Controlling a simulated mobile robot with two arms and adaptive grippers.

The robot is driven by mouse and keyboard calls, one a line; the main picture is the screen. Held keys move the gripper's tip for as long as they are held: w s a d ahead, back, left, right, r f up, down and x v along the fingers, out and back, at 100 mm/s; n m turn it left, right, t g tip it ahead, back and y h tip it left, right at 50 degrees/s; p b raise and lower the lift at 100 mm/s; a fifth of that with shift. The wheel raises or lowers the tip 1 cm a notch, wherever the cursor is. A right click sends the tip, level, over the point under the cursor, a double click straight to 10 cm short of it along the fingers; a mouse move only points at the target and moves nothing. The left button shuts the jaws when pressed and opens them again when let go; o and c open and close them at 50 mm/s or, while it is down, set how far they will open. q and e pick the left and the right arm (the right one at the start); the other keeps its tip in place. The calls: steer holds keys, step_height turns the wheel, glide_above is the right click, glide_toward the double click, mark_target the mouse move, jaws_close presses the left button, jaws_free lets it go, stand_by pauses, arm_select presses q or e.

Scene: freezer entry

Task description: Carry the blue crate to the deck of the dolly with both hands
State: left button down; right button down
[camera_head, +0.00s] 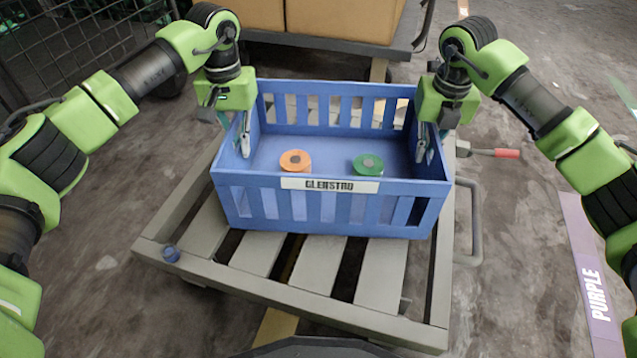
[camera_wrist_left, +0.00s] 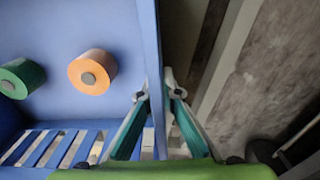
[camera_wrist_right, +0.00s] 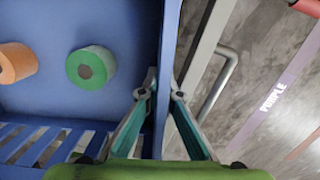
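The blue crate (camera_head: 330,207) is upright on or just above the slatted deck of the dolly (camera_head: 290,322), toward its far part. I cannot tell whether its base touches the slats. Inside lie an orange roll (camera_head: 295,161) and a green roll (camera_head: 367,165). My left gripper (camera_head: 234,135) is shut on the crate's left end wall, one finger on each side; this shows in the left wrist view (camera_wrist_left: 154,88). My right gripper (camera_head: 432,138) is shut on the right end wall likewise, as the right wrist view (camera_wrist_right: 160,92) shows.
A cart with cardboard boxes (camera_head: 345,18) stands behind the crate. A wire cage (camera_head: 80,45) is at the back left. A metal loop handle (camera_head: 473,225) and a red-tipped lever (camera_head: 505,153) stick out right of the dolly. A floor strip reads PURPLE (camera_head: 595,290).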

mark_target(234, 119)
arm_select(q)
steer(key=shift+f, duration=0.25)
arm_select(e)
steer(key=shift+f, duration=0.25)
arm_select(q)
steer(key=c, duration=2.6)
jaws_free()
steer(key=shift+f+b, duration=0.2)
steer(key=shift+b, duration=0.15)
steer(key=shift+c, duration=0.2)
arm_select(e)
steer(key=c, duration=2.6)
jaws_free()
steer(key=shift+f, duration=0.2)
steer(key=shift+c, duration=0.2)
arm_select(q)
steer(key=o, duration=0.4)
steer(key=shift+r, duration=0.15)
arm_select(e)
steer(key=o, duration=0.4)
steer(key=shift+r, duration=0.15)
arm_select(q)
steer(key=shift+r, duration=0.1)
